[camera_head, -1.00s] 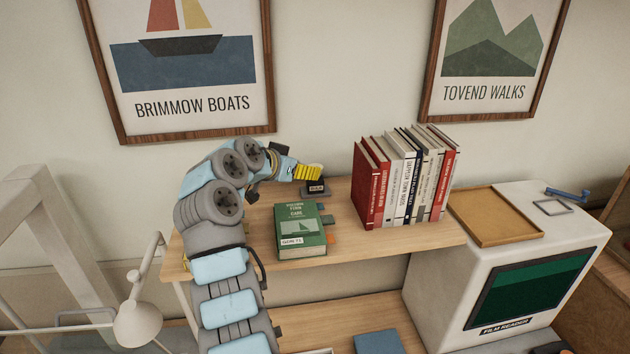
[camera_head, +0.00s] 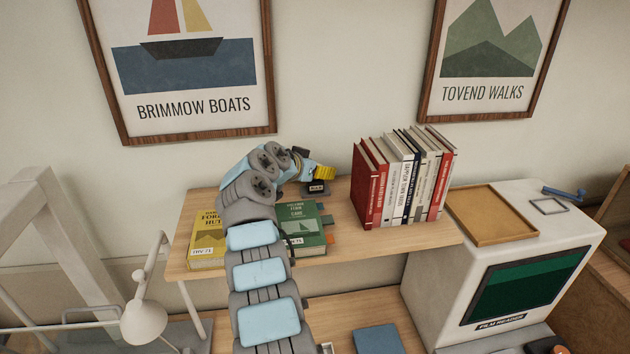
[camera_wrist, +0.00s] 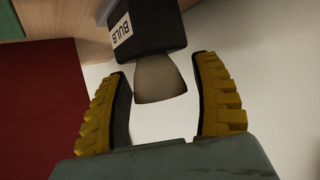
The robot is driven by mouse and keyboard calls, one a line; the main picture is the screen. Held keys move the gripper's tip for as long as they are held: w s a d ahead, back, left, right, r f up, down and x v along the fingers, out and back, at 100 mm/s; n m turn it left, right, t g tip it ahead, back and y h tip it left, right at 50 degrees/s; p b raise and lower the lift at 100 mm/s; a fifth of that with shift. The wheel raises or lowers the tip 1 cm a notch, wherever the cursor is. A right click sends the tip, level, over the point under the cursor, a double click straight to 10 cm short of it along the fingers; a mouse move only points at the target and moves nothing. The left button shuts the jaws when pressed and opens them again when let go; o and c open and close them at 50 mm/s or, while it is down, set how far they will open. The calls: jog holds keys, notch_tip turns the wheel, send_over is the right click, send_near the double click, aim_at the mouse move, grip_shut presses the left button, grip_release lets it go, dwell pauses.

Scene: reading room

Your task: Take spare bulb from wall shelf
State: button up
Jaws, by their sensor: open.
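The spare bulb (camera_wrist: 160,80) is a dull grey-beige rounded shape in the wrist view. It sits against a black block labelled BULB (camera_wrist: 146,27), which also shows on the wall shelf (camera_head: 347,240) in the head view (camera_head: 316,188). My gripper (camera_wrist: 160,69) is open, with yellow ridged fingers on either side of the bulb's rounded end. A gap shows at the right finger; the bulb is very close to the left one, and I cannot tell if they touch. In the head view my gripper (camera_head: 323,173) hides the bulb.
A green book (camera_head: 309,231) and a yellow book (camera_head: 207,241) lie on the shelf near my arm. A row of upright books (camera_head: 402,182) stands to the right. A film reader (camera_head: 440,265) with a tray (camera_head: 490,215) is further right. Framed posters hang behind.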

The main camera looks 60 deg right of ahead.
jog(key=shift+d+f, duration=0.35)
jog(key=shift+d, duration=0.2)
grip_shut()
